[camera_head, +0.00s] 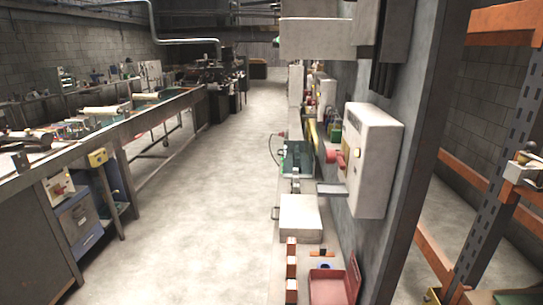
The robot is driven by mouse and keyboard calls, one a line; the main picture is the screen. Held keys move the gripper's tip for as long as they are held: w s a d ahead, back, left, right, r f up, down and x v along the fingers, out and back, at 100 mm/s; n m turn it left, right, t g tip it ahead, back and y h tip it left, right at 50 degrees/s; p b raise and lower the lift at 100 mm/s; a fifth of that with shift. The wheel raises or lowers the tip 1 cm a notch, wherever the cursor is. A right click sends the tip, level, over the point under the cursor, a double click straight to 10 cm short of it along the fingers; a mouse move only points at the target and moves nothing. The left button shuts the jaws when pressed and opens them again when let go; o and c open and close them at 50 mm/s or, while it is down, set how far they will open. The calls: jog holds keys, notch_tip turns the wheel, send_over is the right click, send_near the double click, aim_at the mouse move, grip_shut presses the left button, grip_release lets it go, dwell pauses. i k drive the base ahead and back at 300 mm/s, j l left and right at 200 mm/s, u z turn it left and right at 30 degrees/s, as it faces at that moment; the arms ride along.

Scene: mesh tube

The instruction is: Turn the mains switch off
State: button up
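A pale grey electrical box (374,160) is mounted on the grey wall right of centre. A red rotary knob (341,158) sticks out from its left-facing side and looks like the mains switch. I see the knob from the side, so I cannot tell its on or off position. My gripper is not in view, and nothing is seen touching the knob.
A narrow bench along the wall holds a pale box (300,218) and a red tray (335,284). The concrete aisle (207,200) is clear. A long workbench (100,135) lines its left. An orange-and-grey rack (490,180) stands at right, beyond the wall's edge.

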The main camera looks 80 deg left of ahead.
aim_at(331, 156)
jog(key=u, duration=2.25)
jog(key=i+j+u, duration=0.1)
jog(key=i+j, duration=0.15)
jog(key=i+j+u, duration=0.1)
jog(key=i+j, duration=0.15)
jog(key=i, duration=0.25)
